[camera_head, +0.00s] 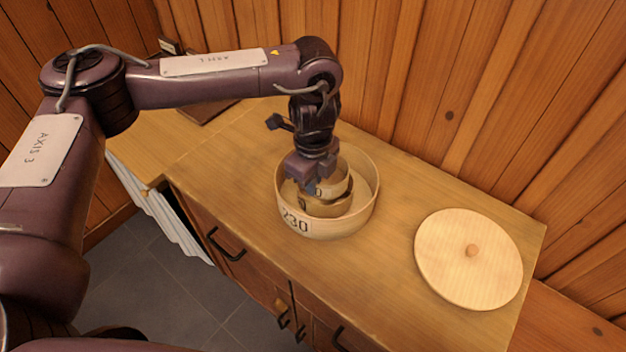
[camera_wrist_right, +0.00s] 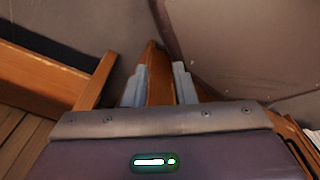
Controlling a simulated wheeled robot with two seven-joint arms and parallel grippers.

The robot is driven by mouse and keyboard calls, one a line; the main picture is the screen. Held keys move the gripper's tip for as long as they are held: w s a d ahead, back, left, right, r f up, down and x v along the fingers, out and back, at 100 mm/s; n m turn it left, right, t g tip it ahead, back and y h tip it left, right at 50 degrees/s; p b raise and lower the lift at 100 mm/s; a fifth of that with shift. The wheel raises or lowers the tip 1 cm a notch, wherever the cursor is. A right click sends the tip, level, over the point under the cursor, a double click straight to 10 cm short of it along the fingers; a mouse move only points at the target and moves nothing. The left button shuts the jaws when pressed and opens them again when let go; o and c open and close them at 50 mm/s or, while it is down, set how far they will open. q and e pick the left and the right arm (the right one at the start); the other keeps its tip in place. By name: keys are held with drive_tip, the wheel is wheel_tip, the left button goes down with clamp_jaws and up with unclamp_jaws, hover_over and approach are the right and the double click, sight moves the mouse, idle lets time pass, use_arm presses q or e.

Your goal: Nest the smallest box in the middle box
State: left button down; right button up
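The large round wooden box (camera_head: 325,227), marked 230, stands open on the cabinet top. Inside it is the middle box (camera_head: 328,208), a smaller round box with a dark number on its side. The smallest box (camera_head: 338,186) shows at the middle box's mouth, its upper part above that rim; how deep it sits is hidden. My left gripper (camera_head: 311,188) points down at the smallest box's left side, with its fingertips at or very near the wall. The fingers are mostly hidden, so their grip is unclear. My right gripper (camera_wrist_right: 159,86) has its fingers apart.
A round wooden lid (camera_head: 455,265) with a small knob lies at the right of the cabinet top (camera_head: 385,290). A plank wall stands close behind. Bare wood lies between the large box and the lid. A wooden edge shows between my right fingers in the wrist view.

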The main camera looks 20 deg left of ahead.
use_arm(q)
drive_tip(key=shift+f, duration=0.4)
idle(0.5)
drive_tip(key=c, duration=1.2)
unclamp_jaws()
drive_tip(key=shift+r, duration=0.2)
drive_tip(key=shift+r+p, duration=0.6)
drive_tip(key=shift+p, duration=0.4)
